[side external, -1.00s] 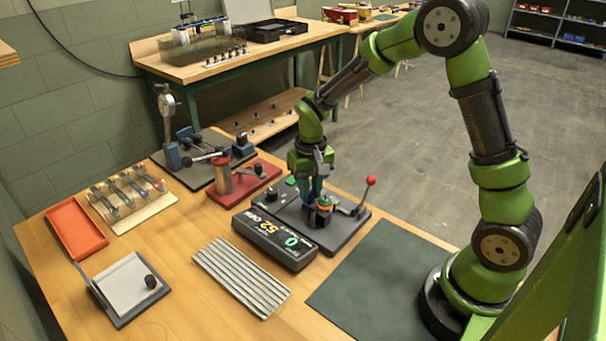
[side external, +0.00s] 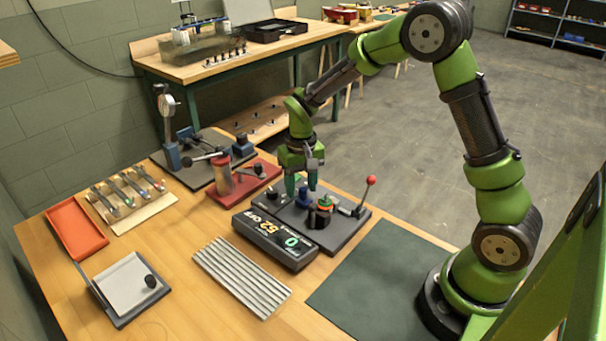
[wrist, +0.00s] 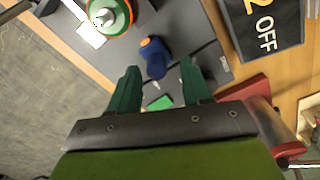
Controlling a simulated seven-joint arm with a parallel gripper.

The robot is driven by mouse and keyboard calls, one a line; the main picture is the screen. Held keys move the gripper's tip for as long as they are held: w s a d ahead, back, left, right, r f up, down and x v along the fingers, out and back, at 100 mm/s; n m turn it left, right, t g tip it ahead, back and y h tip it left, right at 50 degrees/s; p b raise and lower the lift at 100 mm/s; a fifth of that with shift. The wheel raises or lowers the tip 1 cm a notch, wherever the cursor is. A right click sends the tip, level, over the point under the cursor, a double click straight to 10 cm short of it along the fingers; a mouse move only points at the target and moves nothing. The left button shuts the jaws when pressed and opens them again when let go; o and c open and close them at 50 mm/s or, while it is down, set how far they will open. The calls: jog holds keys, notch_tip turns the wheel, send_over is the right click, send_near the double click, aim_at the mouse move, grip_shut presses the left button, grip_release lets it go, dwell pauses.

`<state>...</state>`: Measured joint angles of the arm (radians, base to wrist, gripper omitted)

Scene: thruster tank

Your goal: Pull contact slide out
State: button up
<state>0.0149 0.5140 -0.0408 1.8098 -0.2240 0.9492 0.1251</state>
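A dark fixture plate (side external: 345,226) lies on the bench. On it stand a small blue piece (side external: 303,198) and a round part with green and orange-red rings (side external: 323,206). In the wrist view the blue piece (wrist: 155,60) has an orange end, and the ringed part (wrist: 108,16) is beyond it to the left. I cannot tell for sure which part is the contact slide. My gripper (side external: 301,187) is open and empty above the plate, behind the blue piece. In the wrist view, the green fingers of my gripper (wrist: 160,70) are spread, with the blue piece ahead of the gap.
A red-knobbed lever (side external: 370,181) stands at the plate's right. A red clamp fixture (side external: 238,181) is close on the left. A ribbed grey mat (side external: 241,277) and dark green mat (side external: 385,281) lie flat in front.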

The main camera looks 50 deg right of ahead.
aim_at(301, 187)
jog(key=shift+r, duration=0.1)
notch_tip(301, 187, up, 17)
dwell(0.6)
jog(key=shift+f, duration=0.2)
jog(key=s+a+r+t+y, duration=0.1)
jog(key=s+a+t, duration=0.1)
jog(key=s, duration=0.7)
jog(key=s+a+r+n+t+y, duration=0.1)
jog(key=s+a+t, duration=0.2)
jog(key=s, duration=0.6)
jog(key=shift+s+a+r+t, duration=0.15)
jog(key=shift+s+r+t, duration=0.15)
jog(key=shift+t, duration=0.8)
